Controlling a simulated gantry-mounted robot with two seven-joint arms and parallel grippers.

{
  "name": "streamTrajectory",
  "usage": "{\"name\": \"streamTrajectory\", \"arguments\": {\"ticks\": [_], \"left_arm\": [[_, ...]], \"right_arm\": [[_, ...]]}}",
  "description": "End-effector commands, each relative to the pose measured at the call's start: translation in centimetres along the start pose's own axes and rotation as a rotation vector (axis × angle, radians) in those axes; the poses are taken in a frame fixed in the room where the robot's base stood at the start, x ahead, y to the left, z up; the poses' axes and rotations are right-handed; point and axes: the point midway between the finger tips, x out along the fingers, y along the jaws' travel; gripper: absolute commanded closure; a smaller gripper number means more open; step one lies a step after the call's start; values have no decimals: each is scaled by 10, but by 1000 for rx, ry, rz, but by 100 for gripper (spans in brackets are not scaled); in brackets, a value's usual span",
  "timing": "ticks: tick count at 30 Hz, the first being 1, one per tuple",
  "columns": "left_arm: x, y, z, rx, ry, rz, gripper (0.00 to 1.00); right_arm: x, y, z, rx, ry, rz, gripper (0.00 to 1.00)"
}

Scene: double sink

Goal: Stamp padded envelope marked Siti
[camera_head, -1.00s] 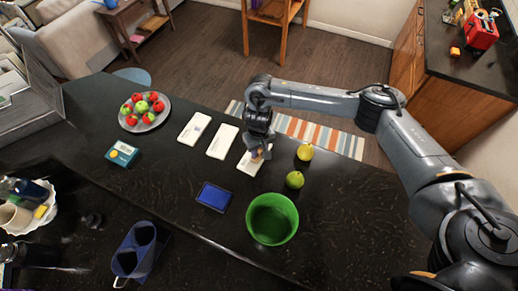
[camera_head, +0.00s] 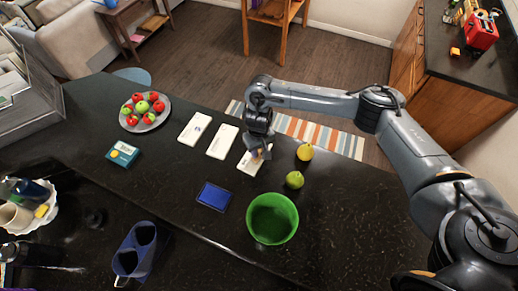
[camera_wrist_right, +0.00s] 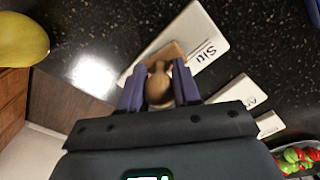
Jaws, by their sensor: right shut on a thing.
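The white padded envelope marked Siti (camera_wrist_right: 200,48) lies flat on the dark counter; in the head view the envelope (camera_head: 248,166) is the rightmost of three in a row. My right gripper (camera_wrist_right: 159,88) is shut on a stamp (camera_wrist_right: 160,84) with a rounded brown wooden handle. In the head view my right gripper (camera_head: 260,150) is directly at this envelope and covers part of it. The stamp's light brown base overlaps the envelope beside the name; I cannot tell whether it touches. A blue ink pad (camera_head: 213,196) lies nearer the front. My left gripper is out of view.
Two other envelopes (camera_head: 222,142) (camera_head: 195,128) lie to the left. A fruit plate (camera_head: 163,118) and a small teal box (camera_head: 122,153) are farther left.

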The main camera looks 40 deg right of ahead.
Motion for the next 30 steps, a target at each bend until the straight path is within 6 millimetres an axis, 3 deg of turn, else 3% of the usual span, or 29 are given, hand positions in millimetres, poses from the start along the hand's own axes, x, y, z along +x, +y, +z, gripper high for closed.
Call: {"name": "streamTrajectory", "arguments": {"ticks": [30], "left_arm": [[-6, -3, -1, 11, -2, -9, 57]], "right_arm": [[2, 1, 1, 0, -2, 2, 87]]}}
